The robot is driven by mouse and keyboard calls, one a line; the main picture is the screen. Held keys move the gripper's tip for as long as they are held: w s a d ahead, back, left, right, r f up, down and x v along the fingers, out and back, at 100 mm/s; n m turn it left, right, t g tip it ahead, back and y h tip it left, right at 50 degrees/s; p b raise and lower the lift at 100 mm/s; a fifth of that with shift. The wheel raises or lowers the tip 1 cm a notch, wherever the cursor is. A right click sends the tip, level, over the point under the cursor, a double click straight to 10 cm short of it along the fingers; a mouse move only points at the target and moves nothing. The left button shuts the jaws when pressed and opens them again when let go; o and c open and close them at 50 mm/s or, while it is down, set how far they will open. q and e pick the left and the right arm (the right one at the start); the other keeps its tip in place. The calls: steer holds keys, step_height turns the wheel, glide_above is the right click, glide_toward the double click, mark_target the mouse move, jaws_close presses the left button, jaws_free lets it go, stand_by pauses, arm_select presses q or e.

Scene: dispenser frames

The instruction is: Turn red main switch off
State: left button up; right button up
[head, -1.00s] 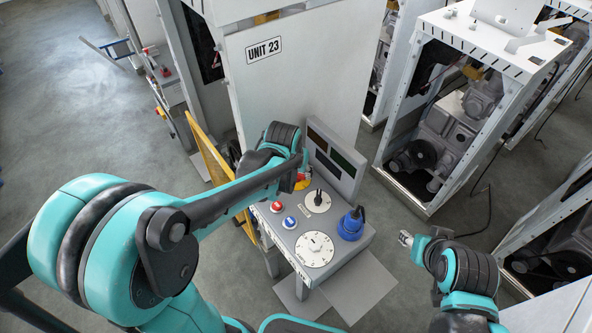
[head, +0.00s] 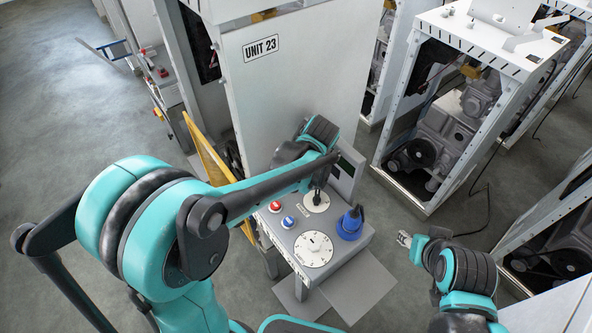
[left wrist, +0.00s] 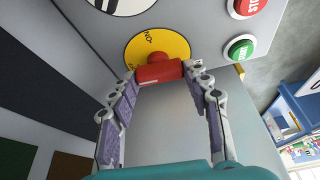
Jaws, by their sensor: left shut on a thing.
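The red main switch (left wrist: 160,71) is a red bar handle on a round yellow disc (left wrist: 178,46) with dark lettering, seen in the left wrist view. The handle lies crosswise in that view. My left gripper (left wrist: 159,75) has one fingertip at each end of the handle and is shut on it. In the head view my left arm covers the switch and the fingertips. My right gripper (head: 404,239) is off to the right of the console, apart from it; its jaws are too small to read.
The grey console (head: 345,248) carries a red button (head: 275,206), a blue button (head: 288,222), a white dial (head: 313,249), a black knob (head: 317,197) and a blue plug (head: 351,224). The UNIT 23 cabinet (head: 290,90) stands behind. A yellow frame (head: 208,155) is at left.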

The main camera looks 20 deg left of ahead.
arm_select(q)
steer(key=shift+n, duration=0.6)
steer(key=shift+g, duration=0.3)
steer(key=o, duration=1.2)
steer(key=shift+c, duration=0.2)
steer(key=v, duration=1.2)
steer(key=shift+d+f, duration=0.1)
